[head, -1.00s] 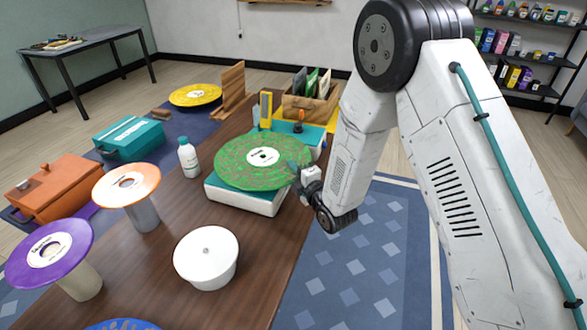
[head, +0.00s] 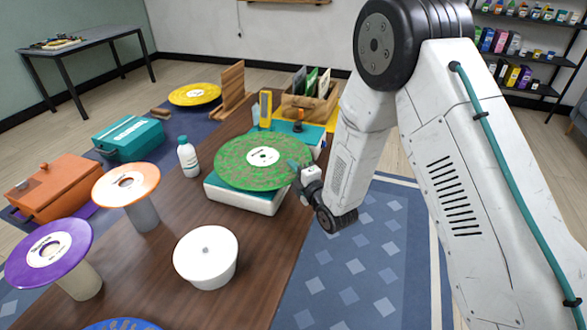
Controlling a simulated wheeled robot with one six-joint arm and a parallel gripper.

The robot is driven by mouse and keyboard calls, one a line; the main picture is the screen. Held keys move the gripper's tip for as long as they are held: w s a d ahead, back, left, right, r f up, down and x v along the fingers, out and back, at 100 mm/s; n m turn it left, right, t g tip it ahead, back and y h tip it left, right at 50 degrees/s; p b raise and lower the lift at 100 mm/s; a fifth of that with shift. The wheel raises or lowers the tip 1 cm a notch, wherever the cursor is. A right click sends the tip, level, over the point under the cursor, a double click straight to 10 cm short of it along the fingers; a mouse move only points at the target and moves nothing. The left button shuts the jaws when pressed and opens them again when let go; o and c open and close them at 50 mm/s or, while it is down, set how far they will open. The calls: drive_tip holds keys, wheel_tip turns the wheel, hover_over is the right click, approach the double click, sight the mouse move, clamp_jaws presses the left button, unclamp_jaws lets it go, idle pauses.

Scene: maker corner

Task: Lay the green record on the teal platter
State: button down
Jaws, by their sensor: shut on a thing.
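The green speckled record (head: 245,173), with a white label, lies about level over a white player-like box (head: 243,198) on the wooden table. My gripper (head: 300,170) is shut on the record's right edge. The record covers most of the box top, so I cannot tell whether it touches anything below.
A white round stand (head: 206,262) with a small top pin is in front. Orange (head: 112,192) and purple (head: 70,262) records sit on stands at left. A white bottle (head: 188,158) stands left of the green record. A wooden crate (head: 300,105) is behind it.

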drive_tip(key=shift+f, duration=0.55)
drive_tip(key=c, duration=1.9)
unclamp_jaws()
drive_tip(key=shift+v, duration=5.5)
